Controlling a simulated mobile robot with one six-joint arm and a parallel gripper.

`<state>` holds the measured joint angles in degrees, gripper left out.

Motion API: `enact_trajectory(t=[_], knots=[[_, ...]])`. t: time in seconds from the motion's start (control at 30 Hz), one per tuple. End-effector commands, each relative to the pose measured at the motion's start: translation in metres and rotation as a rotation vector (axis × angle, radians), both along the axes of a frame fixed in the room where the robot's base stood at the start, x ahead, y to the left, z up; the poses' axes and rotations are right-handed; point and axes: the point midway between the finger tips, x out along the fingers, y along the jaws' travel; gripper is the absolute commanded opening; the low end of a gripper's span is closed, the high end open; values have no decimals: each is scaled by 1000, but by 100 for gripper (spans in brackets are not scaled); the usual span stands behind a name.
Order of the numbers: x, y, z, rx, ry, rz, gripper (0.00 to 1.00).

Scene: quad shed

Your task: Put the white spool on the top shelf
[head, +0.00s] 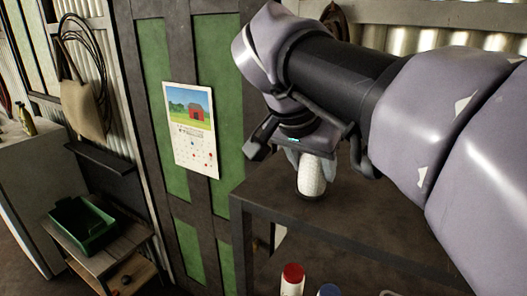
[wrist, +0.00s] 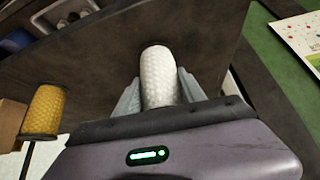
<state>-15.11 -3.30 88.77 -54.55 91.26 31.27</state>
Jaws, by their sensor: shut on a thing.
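The white spool (head: 311,176) stands close to upright at the top of the dark shelf unit, between the fingers of my gripper (head: 318,158). In the wrist view the white spool (wrist: 158,76) sits between the two grey fingertips of my gripper (wrist: 160,92), which is shut on it. The top shelf (head: 270,205) is a dark brown board. The spool's lower end is at or just above this board; I cannot tell whether it touches.
Bottles with a red cap (head: 292,278) and a blue cap (head: 328,290) stand lower in front. A yellow spool (wrist: 43,110) shows in the wrist view. A calendar (head: 191,130) hangs on the green door. A green bin (head: 82,225) sits on a small table at left.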

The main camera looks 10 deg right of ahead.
Motion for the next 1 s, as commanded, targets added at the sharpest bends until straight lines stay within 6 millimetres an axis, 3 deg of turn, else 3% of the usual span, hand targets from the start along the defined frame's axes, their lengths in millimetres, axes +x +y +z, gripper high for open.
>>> enact_trajectory(t=[0.37,0.4,0.53,0.83,1.0], knots=[[0,0,-6,-1,0,-1,0],[0,0,-7,-1,1,-1,49],[0,0,-6,-1,1,-1,72],[0,0,-3,-1,1,-1,72],[-13,11,35,-1,-2,3,72]])
